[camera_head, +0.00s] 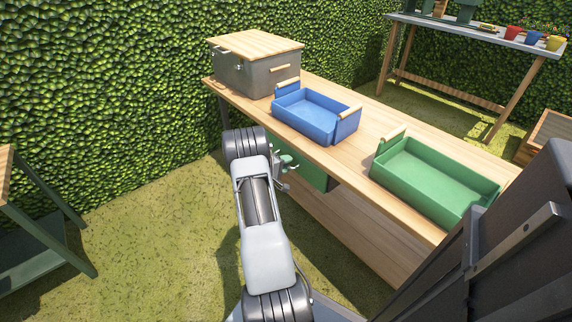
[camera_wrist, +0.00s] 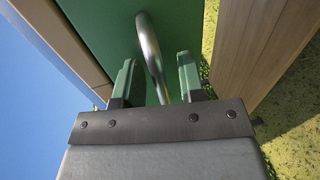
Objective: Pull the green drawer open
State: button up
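The green drawer (camera_head: 314,178) is set under the wooden table's top, below the blue tray; its front fills the upper middle of the wrist view (camera_wrist: 100,32). It looks shut, though my arm hides part of it. A curved silver handle (camera_wrist: 150,45) stands out from the front. My gripper (camera_wrist: 155,73) is open, one green finger on each side of the handle, with gaps visible on both sides. In the head view my gripper (camera_head: 287,163) is small and close to the drawer front.
The wooden table (camera_head: 365,150) carries a grey box with a wooden lid (camera_head: 257,77), a blue tray (camera_head: 313,122) and a green tray (camera_head: 425,187). A green side table (camera_head: 45,245) stands at the left. Grass between them is open.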

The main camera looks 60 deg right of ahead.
jog(key=shift+c, duration=0.2)
grip_shut()
jog(key=shift+a, duration=0.15)
